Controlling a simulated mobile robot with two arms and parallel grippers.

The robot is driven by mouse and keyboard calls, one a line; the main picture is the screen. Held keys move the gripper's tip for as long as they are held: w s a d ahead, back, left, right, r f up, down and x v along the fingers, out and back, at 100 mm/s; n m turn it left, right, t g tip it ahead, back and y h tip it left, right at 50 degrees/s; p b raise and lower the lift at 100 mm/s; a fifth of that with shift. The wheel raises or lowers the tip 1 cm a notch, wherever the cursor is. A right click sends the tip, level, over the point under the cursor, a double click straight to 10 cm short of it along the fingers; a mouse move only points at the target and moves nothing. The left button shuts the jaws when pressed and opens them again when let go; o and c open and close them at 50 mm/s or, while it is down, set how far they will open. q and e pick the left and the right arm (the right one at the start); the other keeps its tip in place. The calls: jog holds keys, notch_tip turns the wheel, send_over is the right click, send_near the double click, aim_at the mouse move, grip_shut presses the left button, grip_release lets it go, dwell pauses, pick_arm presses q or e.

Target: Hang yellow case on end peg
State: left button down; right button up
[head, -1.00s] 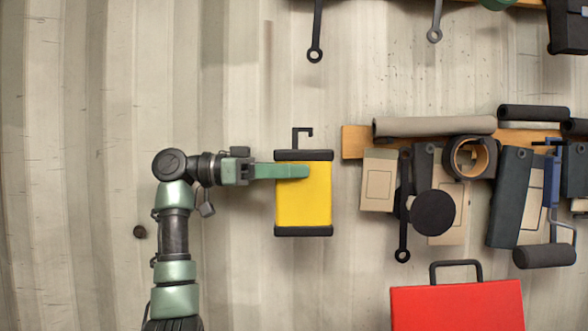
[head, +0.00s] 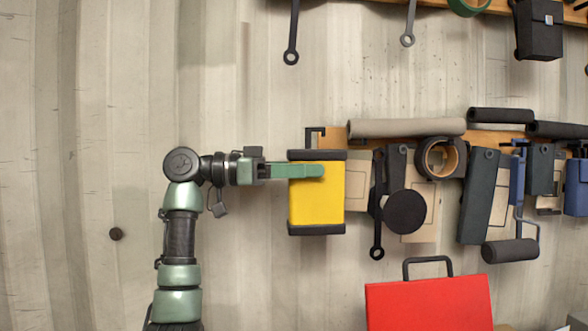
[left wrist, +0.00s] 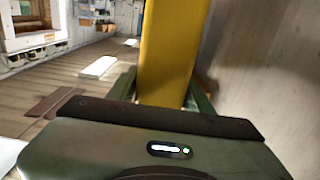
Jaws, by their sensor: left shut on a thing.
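The yellow case (head: 317,205) has black bands at top and bottom and a black hook (head: 314,135) on top. It hangs upright in my left gripper (head: 308,171), which is shut on it from the left. In the left wrist view the case (left wrist: 170,50) shows as a yellow slab between the green fingers. In the head view the case overlaps the left end of the wooden rail (head: 332,138); I cannot tell whether the hook touches it. No end peg shows clearly there. My right gripper is not in view.
Right of the case, the rail is crowded with a grey roll (head: 405,128), a tape ring (head: 440,158), a dark round-headed tool (head: 404,212), and a paint roller (head: 510,250). A red case (head: 428,303) is below. The wall left of my arm is mostly clear.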

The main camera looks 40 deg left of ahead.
aim_at(330, 168)
pick_arm(q)
jog(key=p+x, duration=0.1)
jog(key=x, duration=0.3)
jog(key=shift+w+d+r, duration=0.1)
jog(key=shift+w+d, duration=0.1)
jog(key=shift+d, duration=0.05)
jog(key=w+d, duration=0.1)
jog(key=w+d+f, duration=0.1)
jog(key=w, duration=0.1)
jog(key=shift+w+d+f, duration=0.1)
jog(key=shift+d+f, duration=0.05)
jog(key=shift+d, duration=0.15)
dwell(0.5)
jog(key=c, duration=0.5)
grip_release()
jog(key=shift+f, duration=0.1)
